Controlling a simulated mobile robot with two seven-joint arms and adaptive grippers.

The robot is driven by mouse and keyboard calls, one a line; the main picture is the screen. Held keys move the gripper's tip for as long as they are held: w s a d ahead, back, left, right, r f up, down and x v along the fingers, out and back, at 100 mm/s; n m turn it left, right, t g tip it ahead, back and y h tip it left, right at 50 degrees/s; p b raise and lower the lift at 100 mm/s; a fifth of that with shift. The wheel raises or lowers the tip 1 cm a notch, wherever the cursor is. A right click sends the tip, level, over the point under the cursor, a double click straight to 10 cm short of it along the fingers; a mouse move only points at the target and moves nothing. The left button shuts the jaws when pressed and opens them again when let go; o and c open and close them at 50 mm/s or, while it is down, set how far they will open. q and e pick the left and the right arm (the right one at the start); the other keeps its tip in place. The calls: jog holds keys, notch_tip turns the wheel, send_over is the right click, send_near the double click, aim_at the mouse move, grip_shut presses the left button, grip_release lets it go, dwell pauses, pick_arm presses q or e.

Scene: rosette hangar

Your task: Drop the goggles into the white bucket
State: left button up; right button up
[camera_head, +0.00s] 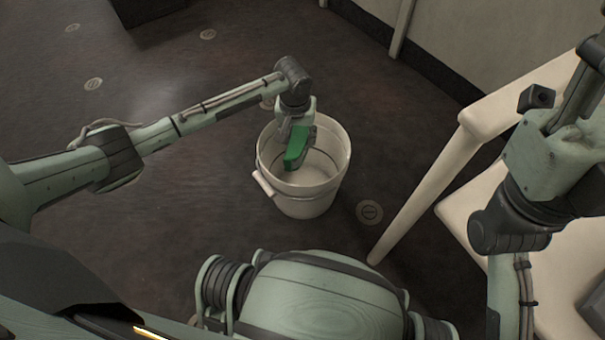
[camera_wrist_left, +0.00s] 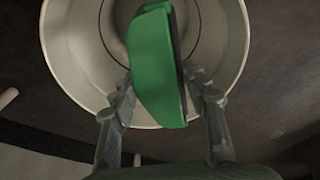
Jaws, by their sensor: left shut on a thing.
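The green goggles (camera_head: 295,152) hang from my left gripper (camera_head: 298,138) over the mouth of the white bucket (camera_head: 325,199). In the left wrist view the goggles (camera_wrist_left: 156,68) are between the two fingers of the left gripper (camera_wrist_left: 162,88), which is shut on them. The open bucket (camera_wrist_left: 62,58) shows behind and below them, its inside in view around the goggles. How far the goggles are above the bucket's bottom is hard to tell. Part of my right arm shows at the right, but its gripper is not in view.
The bucket stands on a dark floor (camera_head: 130,240) with round floor discs (camera_head: 369,212). A pale chair or bench (camera_head: 425,195) stands right of the bucket, with a leg close by. A pale wall (camera_head: 480,40) is at the upper right. The floor left of the bucket is clear.

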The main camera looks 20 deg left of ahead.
pick_arm(q)
jog(key=o, duration=1.2)
jog(key=shift+o, duration=0.2)
notch_tip(320, 180, up, 12)
jog(key=s, duration=0.1)
jog(key=shift+s, duration=0.4)
jog(key=shift+d, duration=0.1)
